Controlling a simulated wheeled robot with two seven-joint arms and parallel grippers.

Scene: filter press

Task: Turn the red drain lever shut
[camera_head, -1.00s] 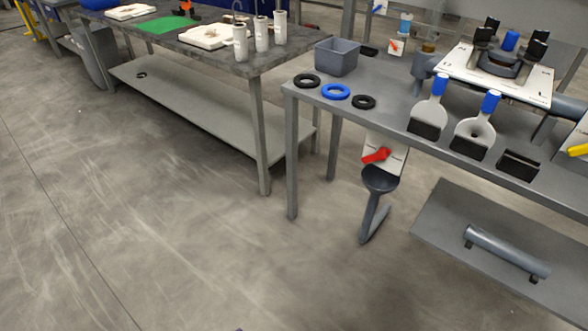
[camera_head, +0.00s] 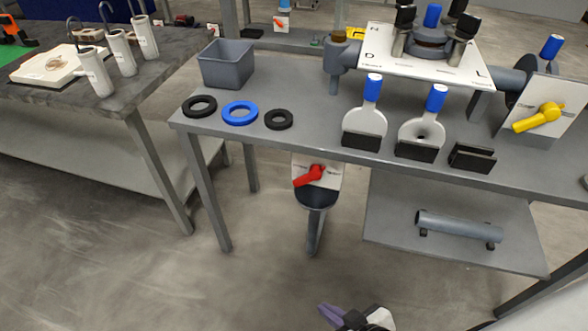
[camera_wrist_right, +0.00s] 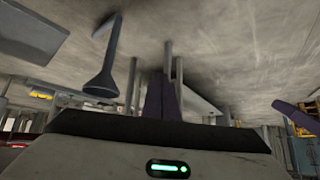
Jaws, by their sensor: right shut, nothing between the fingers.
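The red drain lever (camera_head: 309,176) sits on a white plate (camera_head: 331,179) under the front edge of the grey bench. Its handle points left and slightly down from the pivot. A dark funnel (camera_head: 316,198) with a pipe is just below it; the funnel also shows in the wrist view (camera_wrist_right: 101,84). My right gripper (camera_head: 328,314) is at the bottom edge of the head view, low and in front of the bench, apart from the lever. Its purple fingers (camera_wrist_right: 161,95) are together and empty. A purple piece (camera_wrist_right: 295,114) at the wrist view's right may be my left gripper; its jaws are unclear.
The bench top (camera_head: 300,90) holds a grey bin (camera_head: 227,65), black and blue rings, and two blue-handled paddles. A yellow lever (camera_head: 539,117) is at the right. A lower shelf (camera_head: 400,240) carries a grey bar (camera_head: 458,228). The floor before the funnel is clear.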

